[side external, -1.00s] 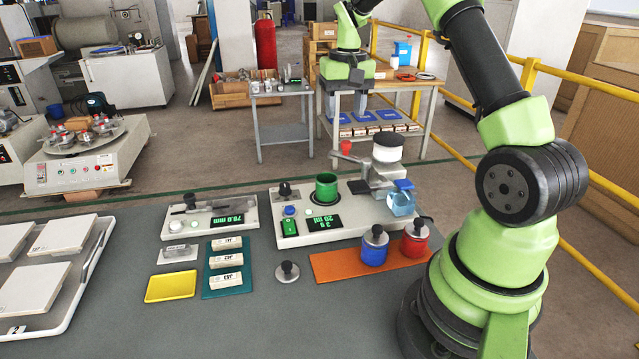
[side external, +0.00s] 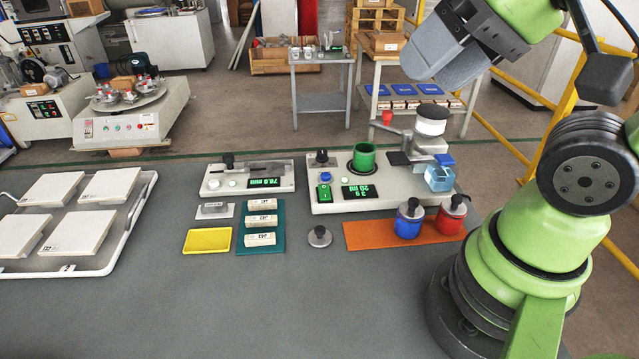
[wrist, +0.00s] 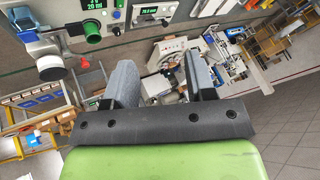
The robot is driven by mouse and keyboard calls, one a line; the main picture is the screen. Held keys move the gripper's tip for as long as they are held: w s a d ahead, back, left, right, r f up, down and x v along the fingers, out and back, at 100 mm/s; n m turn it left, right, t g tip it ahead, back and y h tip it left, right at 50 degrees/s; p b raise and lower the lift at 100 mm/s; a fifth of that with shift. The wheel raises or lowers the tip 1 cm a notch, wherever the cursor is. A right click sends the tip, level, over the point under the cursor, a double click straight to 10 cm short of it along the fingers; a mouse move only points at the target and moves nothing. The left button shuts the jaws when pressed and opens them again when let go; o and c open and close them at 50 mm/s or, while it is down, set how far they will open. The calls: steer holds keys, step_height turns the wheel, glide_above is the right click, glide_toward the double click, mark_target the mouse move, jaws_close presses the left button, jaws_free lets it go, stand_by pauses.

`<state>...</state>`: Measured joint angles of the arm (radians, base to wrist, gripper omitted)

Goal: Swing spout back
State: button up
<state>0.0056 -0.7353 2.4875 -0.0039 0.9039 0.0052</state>
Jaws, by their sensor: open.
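The dispenser (side external: 375,195) is a pale grey unit with a lit green display. Its spout (side external: 397,129) is a thin grey bar reaching left from under the white-topped reservoir (side external: 431,126), with a red knob (side external: 387,118) near its outer end. The spout's end lies behind the green cup (side external: 364,156) in the side view, not clearly over it. My gripper (side external: 445,62) hangs high above and behind the reservoir, apart from everything. In the wrist view its fingers (wrist: 162,84) are spread and empty, with the green cup (wrist: 92,31) beyond them, upper left.
Blue (side external: 408,222) and red (side external: 449,217) knobbed pots stand on an orange mat (side external: 372,236). A clear blue vessel (side external: 438,178) is below the reservoir. A caliper unit (side external: 247,182), a yellow tray (side external: 207,241) and a tile tray (side external: 112,255) lie left. The front bench is clear.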

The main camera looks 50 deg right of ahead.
steer(key=m+g+h, duration=0.2)
steer(key=m+g, duration=0.5)
steer(key=m, duration=1.6)
glide_above(388, 112)
step_height(388, 112, down, 9)
steer(key=shift+d+f, duration=0.1)
steer(key=shift+f, duration=0.3)
step_height(388, 112, down, 9)
steer(key=shift+f, duration=0.15)
